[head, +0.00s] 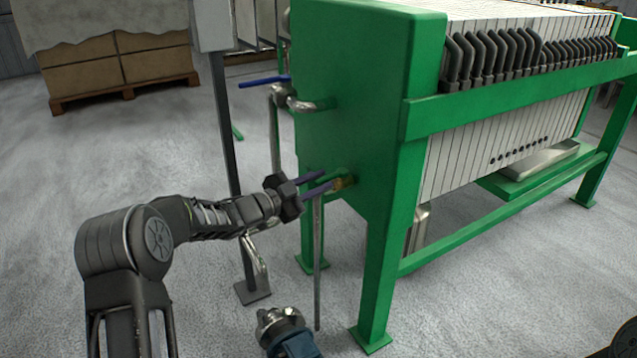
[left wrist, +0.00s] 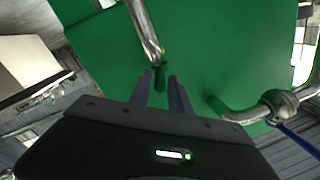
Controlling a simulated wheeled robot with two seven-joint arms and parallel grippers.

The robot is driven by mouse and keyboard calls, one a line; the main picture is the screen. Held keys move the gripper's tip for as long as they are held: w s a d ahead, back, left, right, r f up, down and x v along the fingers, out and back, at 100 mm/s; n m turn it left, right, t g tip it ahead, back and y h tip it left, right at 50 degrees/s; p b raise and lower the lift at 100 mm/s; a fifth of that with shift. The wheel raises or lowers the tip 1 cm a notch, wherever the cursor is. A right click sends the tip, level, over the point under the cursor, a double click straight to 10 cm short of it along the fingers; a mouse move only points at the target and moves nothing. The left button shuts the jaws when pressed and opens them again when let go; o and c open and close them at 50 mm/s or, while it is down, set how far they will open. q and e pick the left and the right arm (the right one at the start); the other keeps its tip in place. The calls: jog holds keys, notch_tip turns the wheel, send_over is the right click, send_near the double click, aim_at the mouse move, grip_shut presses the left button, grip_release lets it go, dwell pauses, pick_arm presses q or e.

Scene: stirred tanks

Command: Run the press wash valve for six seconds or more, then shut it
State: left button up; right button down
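The green press frame (head: 345,80) stands ahead with two pipe fittings on its end plate. The upper valve (head: 283,95) has a blue lever (head: 265,81); the same valve shows at right in the left wrist view (left wrist: 280,106). The lower fitting (head: 343,183) is brass-coloured, with a thin pipe (head: 318,265) running down. My left gripper (head: 328,179) points at this lower fitting. In the left wrist view, its fingers (left wrist: 161,77) stand apart, with a dark green handle (left wrist: 161,68) at their tips. Whether they touch it is unclear. My right gripper is not visible.
A grey post (head: 228,150) stands behind my left arm. A metal and blue fitting (head: 285,332) is low at the bottom. Wrapped goods on a pallet (head: 120,65) stand at back left. The floor at left is clear.

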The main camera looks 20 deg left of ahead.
pick_arm(q)
jog(key=p+v, duration=0.2)
jog(key=v, duration=0.5)
jog(key=shift+s+a, duration=0.2)
jog(key=shift+s, duration=0.15)
jog(key=shift+a, duration=0.1)
